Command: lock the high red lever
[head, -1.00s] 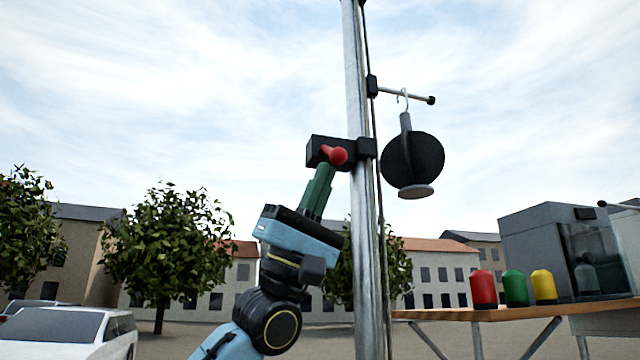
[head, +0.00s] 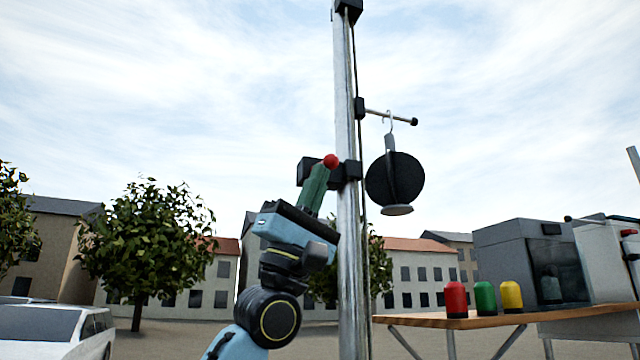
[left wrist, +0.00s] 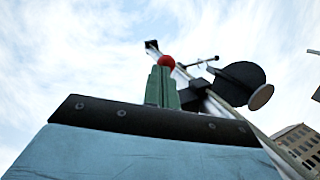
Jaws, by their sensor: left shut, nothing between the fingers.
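The red lever's round knob (head: 331,161) shows at the black clamp block (head: 308,171) on the metal mast, high above the ground. My left gripper (head: 321,170) points up from below with its green fingers shut and empty. Its tips are right at the knob in the head view; I cannot tell whether they touch it. The red knob (left wrist: 167,62) also shows just above the green fingertips (left wrist: 160,72) in the left wrist view. The lever's arm is mostly hidden behind the fingers. My right gripper is not in view.
The mast (head: 347,250) stands upright just right of my left arm. A black disc (head: 395,182) hangs from a rod on its right. A wooden table (head: 520,318) at the right holds red, green and yellow domed pieces. Open sky surrounds the lever.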

